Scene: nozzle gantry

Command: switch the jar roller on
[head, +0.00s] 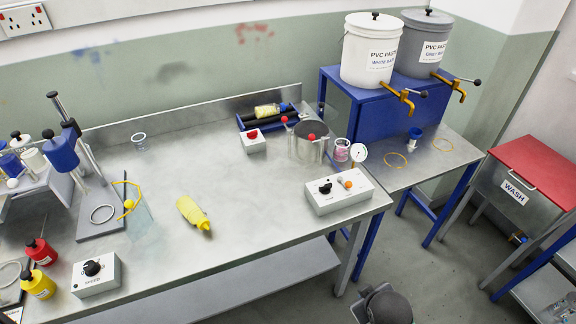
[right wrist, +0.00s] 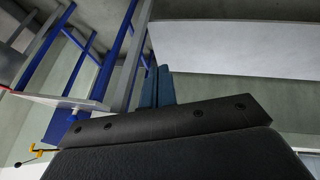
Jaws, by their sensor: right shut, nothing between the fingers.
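The jar roller (head: 243,123) is a blue frame with dark rollers at the back of the steel bench, and a yellow bottle (head: 267,110) lies on it. A small light box (head: 254,147) with a red button (head: 252,134) stands just in front of the roller. I cannot tell whether the roller turns. My right gripper (right wrist: 160,72) shows in the right wrist view with its fingers together and empty, away from the bench top. A dark grey part of my right arm shows at the bottom of the head view. My left gripper is not in view.
A control box (head: 339,195) sits at the bench's right front. Another yellow bottle (head: 192,213) lies mid-bench. The bench between it and the button box is clear.

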